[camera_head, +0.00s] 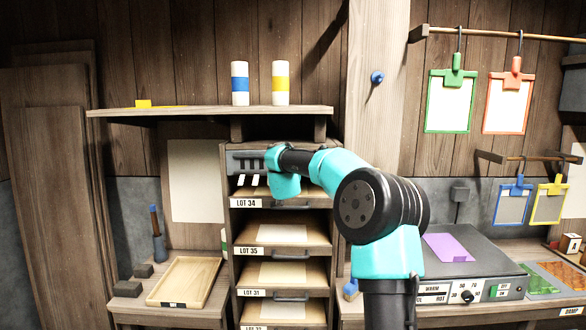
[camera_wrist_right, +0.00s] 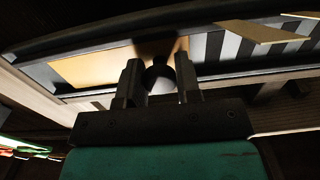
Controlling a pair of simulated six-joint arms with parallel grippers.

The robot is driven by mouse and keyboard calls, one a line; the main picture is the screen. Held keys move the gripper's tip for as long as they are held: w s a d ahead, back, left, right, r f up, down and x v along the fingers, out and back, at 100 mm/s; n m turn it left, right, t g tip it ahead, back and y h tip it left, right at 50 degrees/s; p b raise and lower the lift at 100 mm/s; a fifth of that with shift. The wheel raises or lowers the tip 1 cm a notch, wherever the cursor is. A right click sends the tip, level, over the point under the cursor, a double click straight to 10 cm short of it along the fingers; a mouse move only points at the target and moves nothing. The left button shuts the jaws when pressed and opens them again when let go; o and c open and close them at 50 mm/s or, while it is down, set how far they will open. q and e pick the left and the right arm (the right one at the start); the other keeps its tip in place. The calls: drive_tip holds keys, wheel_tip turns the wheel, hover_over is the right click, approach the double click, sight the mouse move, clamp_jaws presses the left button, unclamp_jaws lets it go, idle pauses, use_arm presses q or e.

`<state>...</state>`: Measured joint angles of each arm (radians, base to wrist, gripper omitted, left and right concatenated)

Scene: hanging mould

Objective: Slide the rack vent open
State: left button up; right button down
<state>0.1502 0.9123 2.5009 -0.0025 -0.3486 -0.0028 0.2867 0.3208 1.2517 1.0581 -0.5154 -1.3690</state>
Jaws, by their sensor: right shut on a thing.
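The rack vent (camera_head: 243,163) is a grey panel with dark slots at the top of the wooden rack (camera_head: 228,236). My right arm covers its right part in the head view. In the wrist view the striped vent (camera_wrist_right: 225,46) runs across the top, with a plain tan stretch to the left. My right gripper (camera_wrist_right: 159,82) has its two fingers either side of a dark round knob (camera_wrist_right: 158,77) on the vent, shut on it. In the head view the fingers are hidden behind my wrist. My left gripper is not in view.
Pale strips (camera_head: 240,180) hang below the vent slots. A shelf (camera_head: 210,110) with two banded cylinders overhangs the rack. Labelled drawers (camera_head: 275,253) sit below. A wooden tray (camera_head: 184,281) is at left; a hot plate box (camera_head: 455,262) stands right of my arm.

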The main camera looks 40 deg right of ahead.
drive_tip(key=shift+s+d, duration=0.1)
drive_tip(key=shift+d, duration=0.05)
drive_tip(key=c, duration=0.8)
unclamp_jaws()
drive_tip(key=shift+s+d, duration=0.1)
drive_tip(key=v, duration=1.7)
drive_tip(key=shift+a, duration=0.3)
